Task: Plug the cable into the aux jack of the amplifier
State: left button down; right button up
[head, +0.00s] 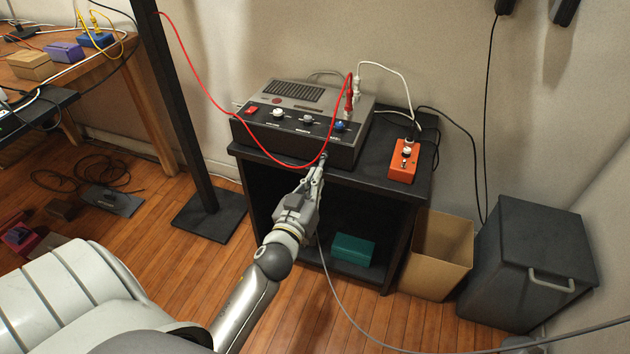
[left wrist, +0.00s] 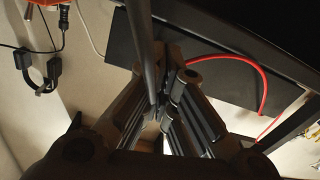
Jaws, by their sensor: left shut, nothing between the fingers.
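The amplifier (head: 308,122) is a grey and black box with knobs and a red switch, on a black stand. A red cable (head: 205,80) and a white cable (head: 401,72) go into plugs on its top. A grey cable (head: 345,312) rises from the floor to beside my left gripper (head: 319,168); its upper end is hidden. My left gripper is shut and empty, its tips just below the amplifier's front right. In the left wrist view, a dark grey length (left wrist: 144,45) passes beside the shut fingers (left wrist: 170,72). I cannot make out the aux jack. My right gripper is not in view.
An orange pedal (head: 404,160) sits right of the amplifier on the stand (head: 378,188). A teal box (head: 352,248) lies on the lower shelf. A cardboard box (head: 438,255) and dark bin (head: 533,262) stand at right. A black post (head: 185,120) rises at left.

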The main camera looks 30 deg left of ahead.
pick_arm(q)
jog(key=v, duration=1)
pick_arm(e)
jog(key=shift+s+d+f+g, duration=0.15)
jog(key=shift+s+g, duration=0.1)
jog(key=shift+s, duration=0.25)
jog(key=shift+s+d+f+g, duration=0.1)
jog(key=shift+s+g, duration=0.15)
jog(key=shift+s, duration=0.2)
pick_arm(q)
jog(key=shift+a, duration=0.15)
